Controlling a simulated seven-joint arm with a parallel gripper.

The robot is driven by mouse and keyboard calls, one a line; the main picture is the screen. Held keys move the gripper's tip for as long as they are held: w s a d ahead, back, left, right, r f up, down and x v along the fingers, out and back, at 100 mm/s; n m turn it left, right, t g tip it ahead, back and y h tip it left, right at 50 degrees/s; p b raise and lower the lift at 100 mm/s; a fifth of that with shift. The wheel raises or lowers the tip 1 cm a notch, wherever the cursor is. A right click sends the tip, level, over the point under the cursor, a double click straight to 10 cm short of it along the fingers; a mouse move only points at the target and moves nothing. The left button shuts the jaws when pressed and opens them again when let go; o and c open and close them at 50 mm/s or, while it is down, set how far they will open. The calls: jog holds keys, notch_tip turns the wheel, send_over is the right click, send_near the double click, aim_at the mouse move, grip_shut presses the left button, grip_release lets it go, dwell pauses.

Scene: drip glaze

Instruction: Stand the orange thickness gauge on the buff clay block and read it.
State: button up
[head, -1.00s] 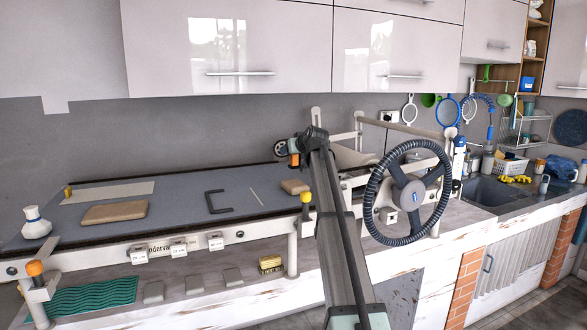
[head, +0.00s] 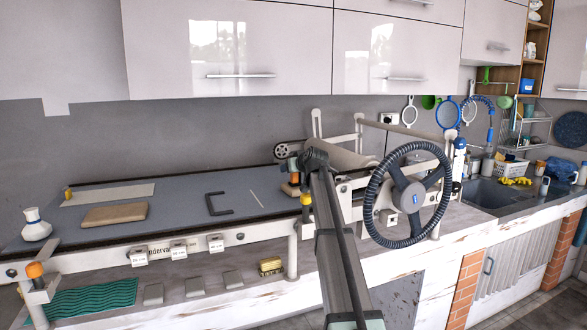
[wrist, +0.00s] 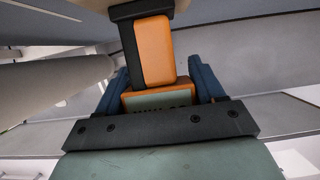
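The orange thickness gauge (wrist: 155,50) has a dark strip along one side and a pale green display on its near end; the display's characters are partly covered and unreadable. My gripper (wrist: 160,88) has its blue fingers on either side of the gauge and is shut on it. In the head view my gripper (head: 293,166) holds the gauge (head: 294,179) over a small buff clay block (head: 288,190) on the roller bed. The gauge's far end meets the block's edge (wrist: 100,4) in the wrist view; I cannot tell whether they touch.
A larger tan slab (head: 115,214), a pale strip (head: 108,194) and a dark C-shaped piece (head: 218,203) lie on the grey bed (head: 175,205). The roller (head: 345,155) and the spoked wheel (head: 408,195) stand to the right.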

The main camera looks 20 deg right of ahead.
jog(key=o, duration=0.4)
jog(key=shift+r, duration=0.1)
jog(key=v, duration=1.2)
jog(key=shift+r, duration=0.1)
